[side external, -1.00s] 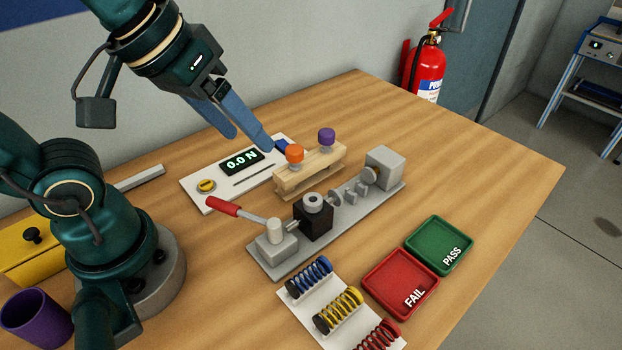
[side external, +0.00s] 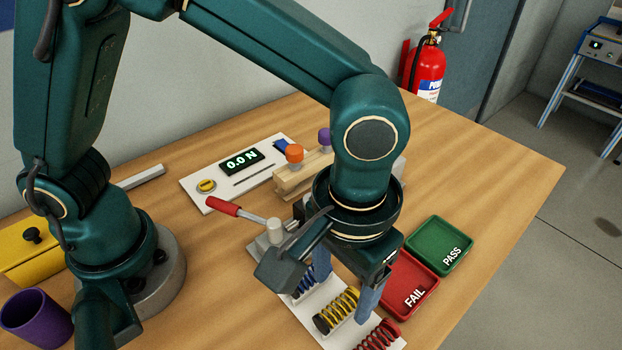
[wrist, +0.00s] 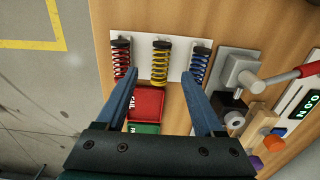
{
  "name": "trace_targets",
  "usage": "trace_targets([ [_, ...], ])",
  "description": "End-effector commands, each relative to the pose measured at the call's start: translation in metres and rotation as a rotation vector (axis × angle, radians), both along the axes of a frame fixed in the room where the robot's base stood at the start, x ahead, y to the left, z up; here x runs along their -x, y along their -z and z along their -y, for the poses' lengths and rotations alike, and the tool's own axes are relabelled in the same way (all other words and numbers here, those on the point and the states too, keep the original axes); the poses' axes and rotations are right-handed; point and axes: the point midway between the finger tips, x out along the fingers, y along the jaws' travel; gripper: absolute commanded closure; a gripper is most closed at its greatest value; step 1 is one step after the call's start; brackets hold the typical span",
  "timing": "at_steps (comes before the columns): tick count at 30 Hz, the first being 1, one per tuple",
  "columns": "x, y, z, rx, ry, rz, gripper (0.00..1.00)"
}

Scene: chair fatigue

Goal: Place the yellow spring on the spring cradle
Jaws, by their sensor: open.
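The yellow spring (side external: 338,310) lies between the blue and red springs on a white rack (side external: 312,303). It also shows in the wrist view (wrist: 161,62), between my two fingers and beyond their tips. My gripper (side external: 345,290) is above the rack, pointing down, open and empty, with its blue fingers either side of the yellow spring in the picture. The open fingers also show in the wrist view (wrist: 160,72). The grey test fixture (side external: 263,255) is mostly behind my arm in the side view, and its cradle part is hidden there.
A blue spring (wrist: 199,66) and a red spring (wrist: 121,61) flank the yellow one closely. A red FAIL tray (side external: 410,285) and a green PASS tray (side external: 439,245) lie to the right. A red-handled lever (side external: 222,206) sticks out from the fixture. A wooden stand with knobs (side external: 290,183) is behind it.

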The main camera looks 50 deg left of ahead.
Motion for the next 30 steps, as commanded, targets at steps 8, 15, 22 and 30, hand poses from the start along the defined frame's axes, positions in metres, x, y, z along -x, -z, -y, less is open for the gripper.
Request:
trace_targets([
  [8,0.001,0.034,-0.001,-0.003,0.000,-0.003,0.31],
  [15,0.000,0.046,-0.001,0.001,0.000,0.001,0.31],
  [22,0.000,0.046,-0.001,0.001,0.000,0.001,0.46],
  [30,0.000,0.046,-0.001,0.002,0.000,0.001,1.00],
])
